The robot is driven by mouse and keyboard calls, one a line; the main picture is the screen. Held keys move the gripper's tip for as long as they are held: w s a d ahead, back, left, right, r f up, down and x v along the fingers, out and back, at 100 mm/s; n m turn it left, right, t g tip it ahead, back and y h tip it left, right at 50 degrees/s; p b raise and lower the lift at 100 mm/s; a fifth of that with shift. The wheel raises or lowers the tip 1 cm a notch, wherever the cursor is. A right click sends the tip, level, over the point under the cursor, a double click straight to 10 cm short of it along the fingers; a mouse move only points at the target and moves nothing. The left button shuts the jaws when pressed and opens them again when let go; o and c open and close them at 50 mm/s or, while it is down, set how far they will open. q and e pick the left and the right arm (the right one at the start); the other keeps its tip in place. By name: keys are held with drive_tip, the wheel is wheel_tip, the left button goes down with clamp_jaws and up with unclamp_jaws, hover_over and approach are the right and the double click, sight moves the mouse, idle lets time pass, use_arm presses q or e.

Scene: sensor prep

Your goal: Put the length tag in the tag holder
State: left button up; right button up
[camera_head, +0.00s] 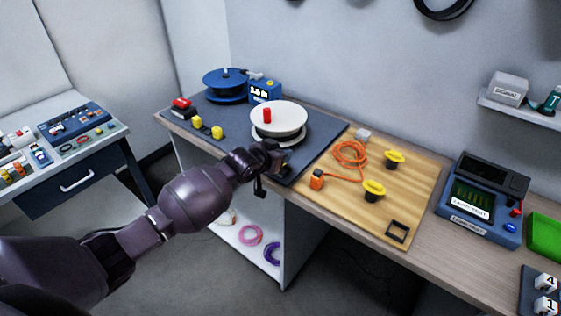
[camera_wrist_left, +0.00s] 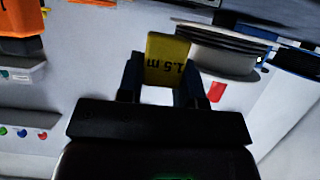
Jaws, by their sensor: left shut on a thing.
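My left gripper (camera_head: 280,161) is at the front edge of the dark mat, just in front of the white turntable. In the left wrist view its two fingers (camera_wrist_left: 161,84) are shut on a yellow length tag (camera_wrist_left: 167,58), whose "1.5 m" print appears upside down. In the head view the tag is mostly hidden by the gripper and I cannot make it out clearly. An empty black square frame (camera_head: 397,231), which looks like the tag holder, lies at the front right corner of the wooden board. My right gripper is not in view.
The wooden board (camera_head: 415,200) also carries an orange cable (camera_head: 350,153), an orange block (camera_head: 317,179) and two yellow-and-black posts (camera_head: 374,190). The turntable (camera_head: 278,116) bears a red piece. A blue tester (camera_head: 480,199) stands right of the board. Bare board surrounds the frame.

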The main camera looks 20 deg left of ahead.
use_arm(q)
drive_tip(key=shift+f, duration=1.5)
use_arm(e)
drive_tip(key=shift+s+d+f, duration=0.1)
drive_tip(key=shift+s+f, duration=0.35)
use_arm(q)
drive_tip(key=shift+f, duration=0.15)
drive_tip(key=o, duration=0.9)
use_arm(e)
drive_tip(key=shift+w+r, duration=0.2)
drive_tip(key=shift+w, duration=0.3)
